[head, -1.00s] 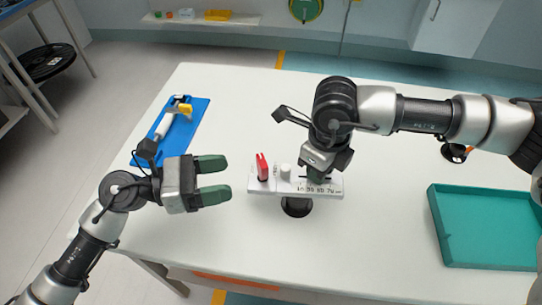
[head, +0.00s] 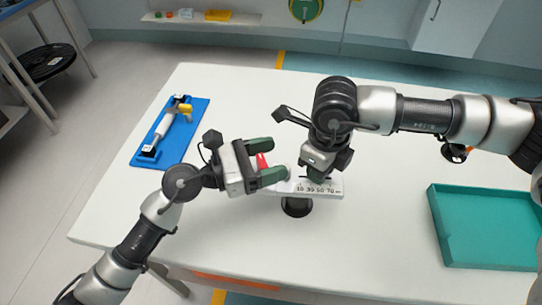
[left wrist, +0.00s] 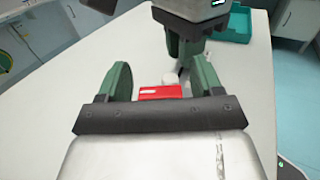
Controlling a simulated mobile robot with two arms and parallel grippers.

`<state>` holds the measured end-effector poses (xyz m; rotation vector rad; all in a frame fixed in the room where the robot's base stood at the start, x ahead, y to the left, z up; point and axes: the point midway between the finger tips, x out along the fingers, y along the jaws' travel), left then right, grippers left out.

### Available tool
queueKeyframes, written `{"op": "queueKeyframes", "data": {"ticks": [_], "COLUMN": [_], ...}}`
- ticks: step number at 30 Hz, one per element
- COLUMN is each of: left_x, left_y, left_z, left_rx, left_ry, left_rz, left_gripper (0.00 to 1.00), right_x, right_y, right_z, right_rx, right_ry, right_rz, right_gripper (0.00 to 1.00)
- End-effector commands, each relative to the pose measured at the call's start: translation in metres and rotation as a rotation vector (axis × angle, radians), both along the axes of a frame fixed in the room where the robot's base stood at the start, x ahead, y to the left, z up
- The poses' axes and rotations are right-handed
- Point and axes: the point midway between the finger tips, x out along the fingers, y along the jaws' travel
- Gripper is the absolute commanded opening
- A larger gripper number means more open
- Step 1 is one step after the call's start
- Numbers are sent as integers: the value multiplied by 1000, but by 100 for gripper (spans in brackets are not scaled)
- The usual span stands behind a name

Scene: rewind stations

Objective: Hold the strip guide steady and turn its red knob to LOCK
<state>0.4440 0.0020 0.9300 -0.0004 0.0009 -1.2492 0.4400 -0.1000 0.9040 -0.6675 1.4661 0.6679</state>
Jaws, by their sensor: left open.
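The strip guide (head: 327,187) is a pale block with a printed number scale, standing on a dark round foot on the white table. Its red knob (head: 262,161) is at the guide's left end, next to a small white knob. My left gripper (head: 276,159) is open, with its green fingers on either side of the red knob. In the left wrist view the red knob (left wrist: 160,92) shows between the fingers, with gaps at both sides. My right gripper (head: 316,176) is down at the guide's right part. Its fingertips are mostly hidden. No LOCK mark is readable.
A blue tray (head: 184,143) with a white and yellow tool lies at the table's left. A teal tray (head: 485,228) is at the right. The white table (head: 235,100) is clear behind the guide and at its front.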

Motion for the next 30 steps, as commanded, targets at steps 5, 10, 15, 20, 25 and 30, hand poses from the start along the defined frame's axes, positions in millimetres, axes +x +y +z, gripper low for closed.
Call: {"op": "queueKeyframes", "data": {"ticks": [5, 10, 15, 20, 25, 30], "left_x": [1, 1, 1, 1, 1, 2], "left_y": [-4, -4, -3, -3, -3, -3], "left_z": [0, 0, 0, 0, -1, -1], "left_rx": [0, 0, 0, 0, 4, 3], "left_ry": [-1, -1, 0, 0, 1, 2], "left_rz": [0, 0, 0, 0, 29, 129], "left_gripper": [66, 64, 38, 16, 16, 16], "right_x": [0, 0, 0, 0, 0, 0], "right_y": [0, 0, 0, 0, 0, 0], "right_z": [0, 0, 0, 0, 0, 0], "right_rx": [1, 1, 1, 1, 1, 1], "right_ry": [-1, -1, -1, -1, -1, -1], "right_rz": [0, 0, 0, 0, 0, 1], "right_gripper": [0, 0, 0, 0, 0, 0]}}
